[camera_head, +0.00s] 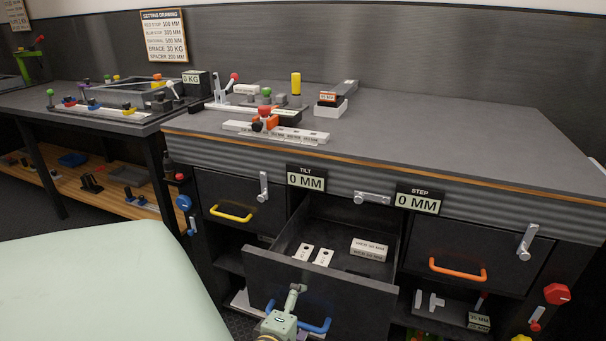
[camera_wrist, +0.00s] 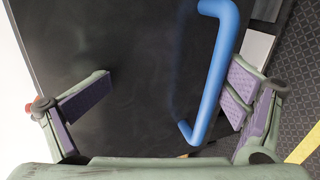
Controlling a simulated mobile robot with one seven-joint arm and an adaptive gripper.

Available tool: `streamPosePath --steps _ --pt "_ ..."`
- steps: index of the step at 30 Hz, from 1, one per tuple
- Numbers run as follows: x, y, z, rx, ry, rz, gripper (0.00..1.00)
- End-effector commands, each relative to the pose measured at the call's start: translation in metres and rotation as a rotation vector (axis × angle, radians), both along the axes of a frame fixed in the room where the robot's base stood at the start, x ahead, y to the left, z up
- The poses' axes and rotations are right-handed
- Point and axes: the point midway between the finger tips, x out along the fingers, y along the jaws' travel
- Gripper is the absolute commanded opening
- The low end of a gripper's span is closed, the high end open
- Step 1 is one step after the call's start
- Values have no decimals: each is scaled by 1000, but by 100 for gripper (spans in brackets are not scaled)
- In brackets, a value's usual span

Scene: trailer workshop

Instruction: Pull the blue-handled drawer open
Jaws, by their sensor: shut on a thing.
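The blue-handled drawer (camera_head: 335,296) is open in the head view. It stands well out from the cabinet, and its inside shows. Its blue handle (camera_head: 318,326) is on the front, partly hidden by my gripper (camera_head: 293,296). In the wrist view the blue handle (camera_wrist: 212,80) lies between my spread fingers (camera_wrist: 171,85), beside the right finger's pad. A gap shows between the left finger and the handle.
The drawer holds white tags (camera_head: 313,255) and a labelled block (camera_head: 369,249). A yellow-handled drawer (camera_head: 230,198) is to its left and an orange-handled drawer (camera_head: 465,250) to its right, both shut. A pale green surface (camera_head: 100,285) fills the lower left.

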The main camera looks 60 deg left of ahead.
Motion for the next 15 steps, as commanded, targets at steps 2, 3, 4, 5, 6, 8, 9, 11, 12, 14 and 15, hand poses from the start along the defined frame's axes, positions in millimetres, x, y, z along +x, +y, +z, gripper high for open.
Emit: streamPosePath --steps 2,3,4,5,6,8,9,11,12,14,15 --pt "-3 0 20 33 -27 10 66" --pt "-5 -1 20 33 -27 10 65" --pt "-7 -3 21 33 -27 10 64" --pt "-9 -4 21 33 -26 10 63" --pt "-11 -5 22 34 -26 9 62" --pt "-14 -8 22 34 -25 9 59" --pt "-16 -10 22 32 -26 8 59" --pt "-19 -12 23 34 -25 7 45" --pt "-21 -14 23 32 -24 6 29" --pt "-25 -16 22 30 -22 5 20" --pt "-27 -18 21 28 -21 5 20"
